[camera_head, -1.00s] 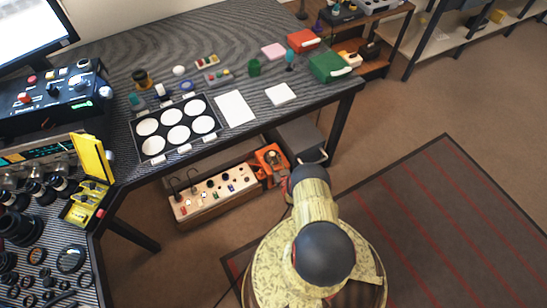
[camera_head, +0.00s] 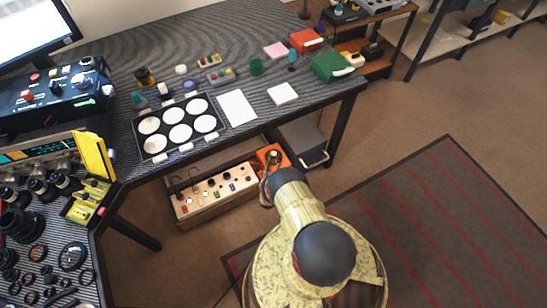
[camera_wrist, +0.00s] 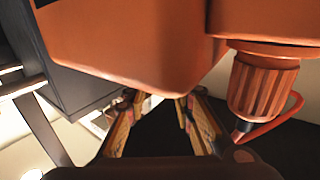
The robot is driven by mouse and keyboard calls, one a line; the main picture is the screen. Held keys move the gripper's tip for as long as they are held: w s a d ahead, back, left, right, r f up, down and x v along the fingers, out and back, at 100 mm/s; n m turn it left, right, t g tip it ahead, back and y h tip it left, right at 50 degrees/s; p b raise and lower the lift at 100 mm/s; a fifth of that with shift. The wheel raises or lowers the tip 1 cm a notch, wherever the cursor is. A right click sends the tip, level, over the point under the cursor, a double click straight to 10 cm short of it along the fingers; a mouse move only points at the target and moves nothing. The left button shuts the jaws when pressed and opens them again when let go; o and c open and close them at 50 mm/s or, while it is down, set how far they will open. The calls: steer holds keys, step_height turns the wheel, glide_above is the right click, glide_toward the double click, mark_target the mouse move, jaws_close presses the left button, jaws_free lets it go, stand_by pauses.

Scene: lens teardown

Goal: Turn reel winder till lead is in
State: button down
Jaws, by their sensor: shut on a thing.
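The orange reel (camera_head: 271,156) stands low beside the desk, just beyond my wrist in the head view. Its smooth orange body (camera_wrist: 140,45) fills the upper middle of the wrist view. A ribbed orange fitting (camera_wrist: 263,85) hangs at its right, with a thin red lead (camera_wrist: 285,122) looping below it. My gripper (camera_wrist: 155,103) has its two fingers just under the orange body, shut on a part of the reel winder. The gripped part is mostly hidden, so its turn angle cannot be told. In the head view my wrist covers the fingers.
A cream panel (camera_head: 215,193) with several sockets and knobs sits left of the reel. A dark grey box (camera_head: 299,143) with a handle stands close on its right. The desk (camera_head: 330,97) is above and behind. Open floor (camera_head: 400,150) lies to the right.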

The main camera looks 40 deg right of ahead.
steer(key=c, duration=1.5)
jaws_free()
steer(key=v, duration=1.2)
